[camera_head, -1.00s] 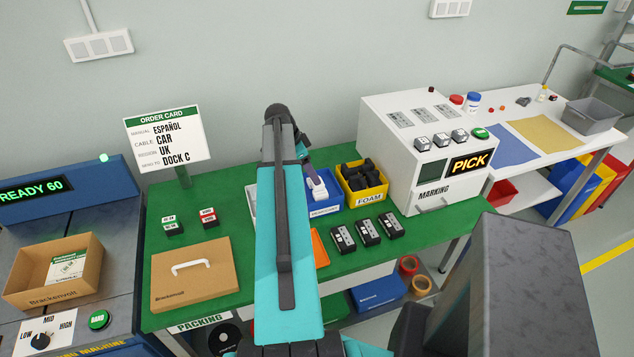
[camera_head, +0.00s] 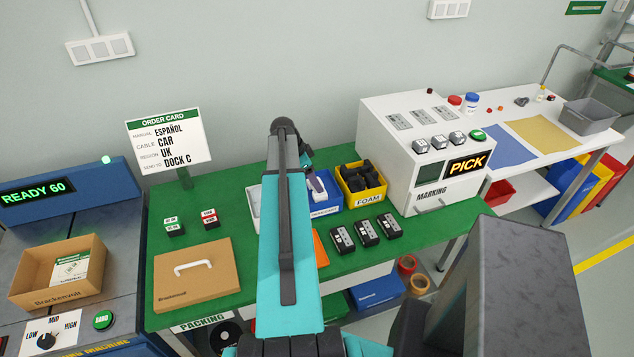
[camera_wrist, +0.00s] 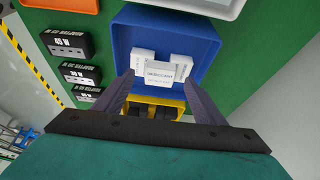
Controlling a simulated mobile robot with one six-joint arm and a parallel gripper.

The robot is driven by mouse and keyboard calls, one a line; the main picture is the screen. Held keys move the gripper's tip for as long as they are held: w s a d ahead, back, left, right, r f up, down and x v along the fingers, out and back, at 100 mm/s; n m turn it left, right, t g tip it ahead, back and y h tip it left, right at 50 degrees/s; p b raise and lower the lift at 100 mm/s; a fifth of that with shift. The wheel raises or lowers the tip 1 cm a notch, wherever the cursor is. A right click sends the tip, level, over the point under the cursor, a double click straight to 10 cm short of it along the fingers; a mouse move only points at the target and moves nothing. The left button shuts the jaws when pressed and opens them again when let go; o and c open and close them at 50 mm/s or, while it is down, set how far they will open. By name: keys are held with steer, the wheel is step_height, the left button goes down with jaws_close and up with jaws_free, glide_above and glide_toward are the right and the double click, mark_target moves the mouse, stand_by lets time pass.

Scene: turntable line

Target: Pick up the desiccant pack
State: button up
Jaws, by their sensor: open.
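Several small white desiccant packs (camera_wrist: 160,71) lie together in a blue bin (camera_wrist: 207,42); the front one carries the printed word DESICCANT. The blue bin (camera_head: 328,207) also shows in the head view, partly hidden by my arm. My gripper (camera_wrist: 158,78) is open and empty, pointing into the bin. In the wrist view its two dark fingers stand left and right of the front pack, with visible gaps. I cannot tell how far the fingertips are above the packs.
A yellow FOAM bin (camera_head: 363,197) with dark pieces stands right beside the blue bin. Several black adapters (camera_head: 367,233) lie in front. The white marking machine (camera_head: 420,180) stands to the right, a closed carton (camera_head: 195,278) to the left. My arm hides part of the bench.

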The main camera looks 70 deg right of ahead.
steer(key=shift+x, duration=0.75)
steer(key=shift+c, duration=0.4)
steer(key=c, duration=1)
